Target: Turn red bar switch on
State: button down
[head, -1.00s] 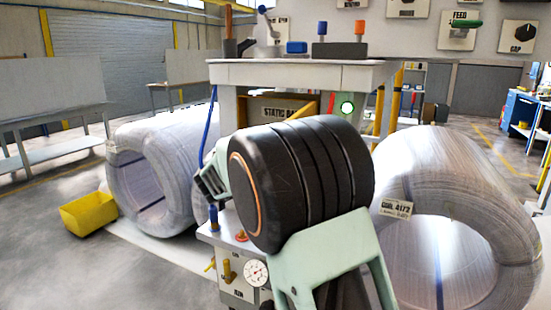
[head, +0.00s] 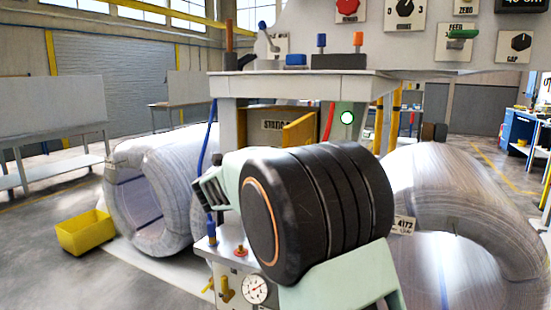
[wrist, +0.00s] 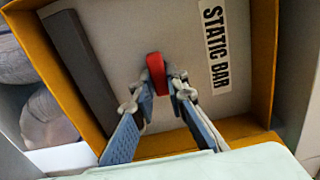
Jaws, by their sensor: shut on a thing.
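The red bar switch (wrist: 157,74) shows in the wrist view as a short red lever on the grey back of a yellow-edged box (wrist: 262,60). A "STATIC BAR" label (wrist: 215,45) is to its right. My gripper (wrist: 163,96) has its two fingertips at the lower part of the lever, one on each side, shut on it. The fingertips partly hide the lever's base. In the head view the box (head: 262,112) shows under the bench top, with its label partly cut off by the yellow panel. My arm hides the lever there.
A round green lamp (head: 347,117) glows right of the box. The bench top (head: 300,86) carries levers and knobs above it. Large wire coils stand at left (head: 150,190) and right (head: 450,190). A yellow bin (head: 85,232) is on the floor at left.

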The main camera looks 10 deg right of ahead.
jog(key=c, duration=1.9)
grip_release()
jog(key=shift+d+r, duration=0.1)
jog(key=shift+r, duration=0.1)
jog(key=shift+c, duration=0.2)
jog(key=shift+f, duration=0.15)
jog(key=v, duration=1.2)
